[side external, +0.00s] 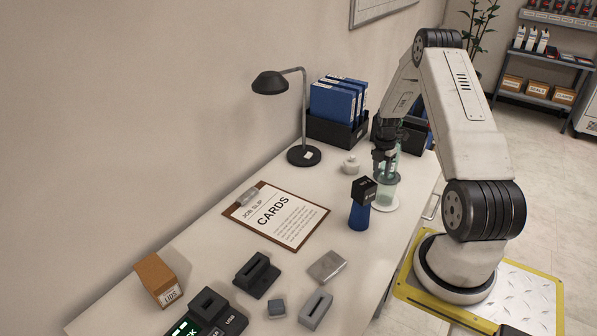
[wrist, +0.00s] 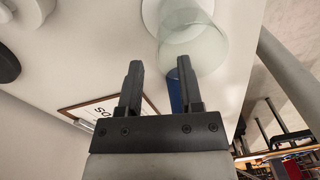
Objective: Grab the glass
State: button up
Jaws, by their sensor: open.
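The glass (side external: 387,192) is a clear, slightly green tumbler on a white round coaster (side external: 384,206) near the table's right edge. It also shows in the wrist view (wrist: 195,42), upper middle right, with its rim toward me. My gripper (side external: 384,170) points down at the glass in the side view. In the wrist view my gripper (wrist: 158,70) has its two dark fingers apart with nothing held between them. The right fingertip overlaps the glass's near edge in the picture; the left one is left of the glass. I cannot tell whether either touches it.
A blue bottle with a black block-like top (side external: 359,212) stands close in front of the glass. A small white lidded pot (side external: 350,165) is left of it. A black lamp (side external: 303,155), blue binders (side external: 338,103) and a clipboard (side external: 277,215) are farther left.

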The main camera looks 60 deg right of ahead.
jog(key=shift+f, duration=0.2)
jog(key=shift+s+d+f, duration=0.1)
jog(key=shift+f, duration=2.45)
grip_shut()
